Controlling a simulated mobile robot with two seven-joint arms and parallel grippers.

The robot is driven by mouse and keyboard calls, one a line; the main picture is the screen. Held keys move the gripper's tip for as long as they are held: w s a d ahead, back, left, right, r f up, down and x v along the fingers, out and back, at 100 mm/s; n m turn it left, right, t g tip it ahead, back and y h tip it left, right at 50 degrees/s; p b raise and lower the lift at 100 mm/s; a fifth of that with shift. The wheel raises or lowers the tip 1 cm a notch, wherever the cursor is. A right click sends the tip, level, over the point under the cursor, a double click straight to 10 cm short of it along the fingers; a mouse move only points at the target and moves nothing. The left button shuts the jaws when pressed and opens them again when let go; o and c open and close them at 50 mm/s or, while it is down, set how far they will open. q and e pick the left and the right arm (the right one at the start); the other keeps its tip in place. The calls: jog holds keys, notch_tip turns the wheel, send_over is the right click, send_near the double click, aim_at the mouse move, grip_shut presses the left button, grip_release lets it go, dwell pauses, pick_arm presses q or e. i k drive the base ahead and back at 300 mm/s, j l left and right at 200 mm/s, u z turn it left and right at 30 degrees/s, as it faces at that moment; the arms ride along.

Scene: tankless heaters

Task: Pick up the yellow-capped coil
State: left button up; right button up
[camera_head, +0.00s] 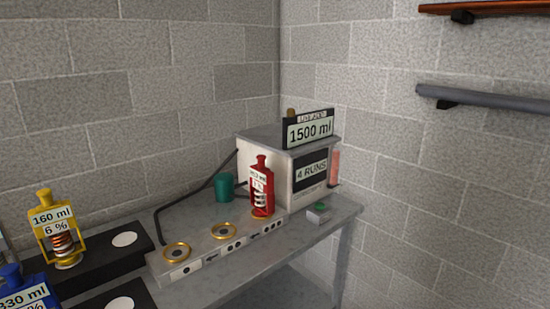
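The yellow-capped coil (58,230) stands upright at the left of the head view, on a black slab. It has a yellow frame with a copper-coloured coil inside, and its label reads 160 ml and 6 %. Nothing is touching it that I can see. Neither of my grippers shows in this view.
A blue-capped coil (22,290) is cut off at the lower left. A red-capped coil (262,188) stands on a grey strip (205,250) with gold-ringed sockets. Behind are a white box (300,170) with displays and a teal cup (223,187). A button block (318,212) sits right.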

aim_at(50, 218)
jog(key=u, duration=1.5)
jog(key=i+j, duration=0.15)
jog(key=j, duration=0.2)
jog(key=i+j, duration=0.1)
jog(key=j, duration=0.25)
jog(key=i+j, duration=0.15)
jog(key=j, duration=0.2)
jog(key=i+j, duration=0.1)
jog(key=j, duration=0.25)
jog(key=z, duration=0.05)
